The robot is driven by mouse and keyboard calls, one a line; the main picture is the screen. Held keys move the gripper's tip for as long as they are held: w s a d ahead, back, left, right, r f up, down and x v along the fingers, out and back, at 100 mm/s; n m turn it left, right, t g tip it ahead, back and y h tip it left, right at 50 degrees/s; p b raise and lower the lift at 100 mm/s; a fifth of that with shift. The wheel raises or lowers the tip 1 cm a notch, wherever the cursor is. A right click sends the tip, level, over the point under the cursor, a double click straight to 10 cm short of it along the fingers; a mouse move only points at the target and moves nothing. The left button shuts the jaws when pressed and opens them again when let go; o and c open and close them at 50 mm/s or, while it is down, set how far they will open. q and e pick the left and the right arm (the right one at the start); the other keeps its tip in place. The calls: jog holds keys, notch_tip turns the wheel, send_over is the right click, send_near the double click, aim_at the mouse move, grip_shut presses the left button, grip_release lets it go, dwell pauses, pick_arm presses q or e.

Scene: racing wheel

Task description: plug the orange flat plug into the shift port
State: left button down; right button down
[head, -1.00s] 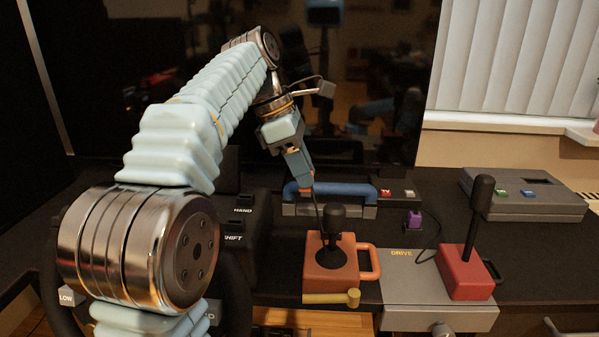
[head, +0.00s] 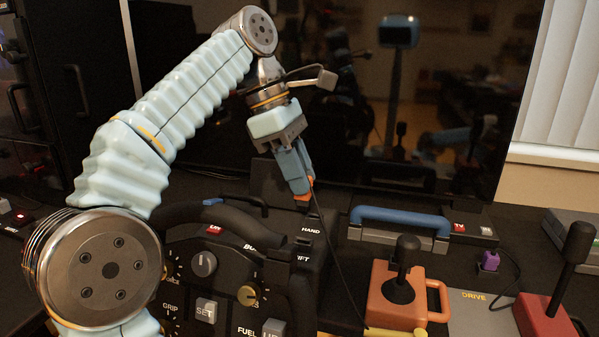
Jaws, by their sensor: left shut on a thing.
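My left gripper (head: 297,178) is shut on the orange flat plug (head: 304,198), of which only a small part shows at the fingertips. A thin dark cable hangs from the plug toward the orange shifter box (head: 392,312) with its black stick. The gripper points down and appears above or behind the black port box (head: 312,228), labelled HAND with a partly covered SHIFT label (head: 303,258) below it. The plug looks apart from the box. The wheel rim and housing hide part of the SHIFT area, and I cannot make out the port opening. My right gripper is not in view.
The steering wheel (head: 190,212) with knobs and buttons stands left of the port box. A blue-handled case (head: 400,217), purple plug (head: 489,261), grey DRIVE panel (head: 474,313) and red lever box (head: 545,317) lie to the right. A dark screen (head: 450,100) stands behind.

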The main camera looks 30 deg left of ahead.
aim_at(299, 204)
pick_arm(q)
notch_tip(299, 204, down, 6)
jog(key=b, duration=0.4)
jog(key=shift+b, duration=0.4)
jog(key=shift+r, duration=0.1)
jog(key=shift+p, duration=0.65)
dwell(1.1)
jog(key=shift+f+b, duration=1.1)
jog(key=shift+f, duration=0.25)
jog(key=c, duration=0.9)
grip_release()
jog(key=shift+o, duration=0.2)
